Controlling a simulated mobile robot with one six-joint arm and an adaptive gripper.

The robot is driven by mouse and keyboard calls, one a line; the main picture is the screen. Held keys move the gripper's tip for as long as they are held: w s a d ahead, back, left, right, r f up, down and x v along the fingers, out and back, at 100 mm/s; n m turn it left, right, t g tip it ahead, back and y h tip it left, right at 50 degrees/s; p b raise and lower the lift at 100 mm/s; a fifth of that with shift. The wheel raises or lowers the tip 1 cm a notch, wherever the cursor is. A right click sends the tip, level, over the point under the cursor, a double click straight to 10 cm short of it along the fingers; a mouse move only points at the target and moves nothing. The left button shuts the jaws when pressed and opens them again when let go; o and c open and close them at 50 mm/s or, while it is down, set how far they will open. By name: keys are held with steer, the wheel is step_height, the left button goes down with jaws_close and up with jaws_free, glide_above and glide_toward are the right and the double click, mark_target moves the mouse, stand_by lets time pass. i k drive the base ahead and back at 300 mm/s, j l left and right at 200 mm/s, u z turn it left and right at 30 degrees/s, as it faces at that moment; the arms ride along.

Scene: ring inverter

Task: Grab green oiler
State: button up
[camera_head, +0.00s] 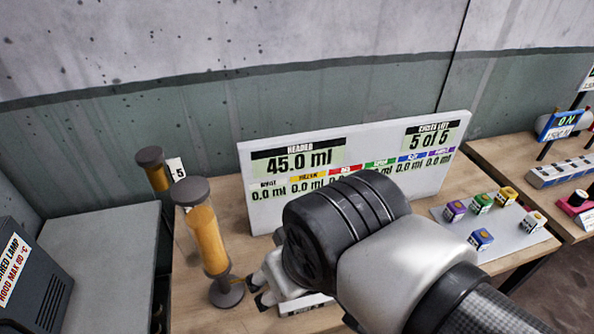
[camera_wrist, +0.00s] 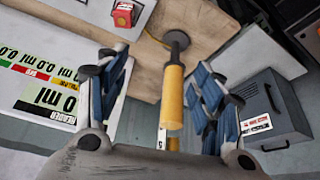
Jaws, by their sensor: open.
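A display panel (camera_head: 255,215) reading 45.0 ml stands behind my arm. The yellow-and-grey cylinder (camera_head: 208,240) stands close left of my gripper. A dark lamp box (camera_head: 30,280) is far left. Purple (camera_head: 454,210), yellow (camera_head: 506,196) and blue (camera_head: 481,239) blocks surround the green one.

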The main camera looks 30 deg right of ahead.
mark_target(481, 203)
steer(key=z, duration=2.4)
steer(key=i+l+u, duration=0.15)
steer(key=i+l, duration=0.15)
steer(key=i+l+u, duration=0.15)
steer(key=i+l, duration=0.2)
steer(key=i+l+u, duration=0.15)
steer(key=i+l, duration=0.15)
steer(key=i+l+u, duration=0.15)
steer(key=l, duration=0.35)
steer(key=i+l+u, duration=0.15)
steer(key=i+l, duration=0.2)
steer(key=l, duration=0.1)
